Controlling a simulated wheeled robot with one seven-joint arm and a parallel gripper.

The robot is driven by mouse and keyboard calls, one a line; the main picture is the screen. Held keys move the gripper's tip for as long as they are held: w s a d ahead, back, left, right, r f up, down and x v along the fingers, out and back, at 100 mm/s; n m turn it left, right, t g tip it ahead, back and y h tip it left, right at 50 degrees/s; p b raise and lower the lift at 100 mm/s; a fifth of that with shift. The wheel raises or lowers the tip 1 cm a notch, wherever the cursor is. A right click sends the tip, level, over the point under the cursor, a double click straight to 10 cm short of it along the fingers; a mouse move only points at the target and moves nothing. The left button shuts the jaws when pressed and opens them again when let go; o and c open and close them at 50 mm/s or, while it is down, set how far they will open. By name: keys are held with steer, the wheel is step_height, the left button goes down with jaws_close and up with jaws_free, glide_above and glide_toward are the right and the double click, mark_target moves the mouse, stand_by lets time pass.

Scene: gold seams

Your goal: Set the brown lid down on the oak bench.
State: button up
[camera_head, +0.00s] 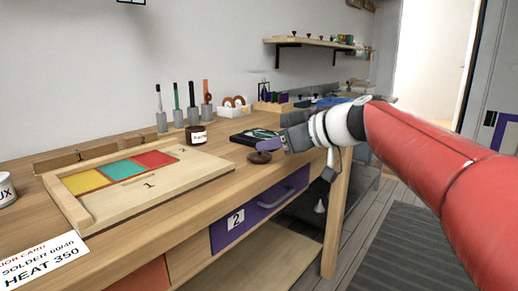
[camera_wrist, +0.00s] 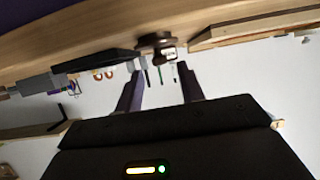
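The brown lid (camera_head: 260,157) is a small dark round piece near the front edge of the oak bench (camera_head: 205,205). It appears to rest on the bench top. In the wrist view, which is upside down, the lid (camera_wrist: 153,39) lies just beyond the fingertips, against the bench wood (camera_wrist: 90,38). My gripper (camera_head: 267,147) is right beside and above the lid. In the wrist view its two fingers (camera_wrist: 160,72) stand apart with nothing clearly between them. Whether a fingertip touches the lid is hard to tell.
A brown labelled jar (camera_head: 196,135) stands behind the lid. A dark flat case (camera_head: 254,137) lies close by it. A wooden tray (camera_head: 150,205) with coloured panels fills the bench's left part. Several upright tools (camera_head: 178,117) line the back. Bare bench lies between tray and lid.

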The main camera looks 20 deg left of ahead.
steer(key=v, duration=0.6)
steer(key=shift+a, duration=0.1)
steer(key=shift+f, duration=0.1)
steer(key=s+d+f+m+h, duration=1.2)
steer(key=s+d+f, duration=1.2)
steer(key=f, duration=0.3)
steer(key=shift+s+f+m+t+h, duration=0.25)
steer(key=shift+f+m+t+h, duration=0.05)
steer(key=shift+m, duration=0.5)
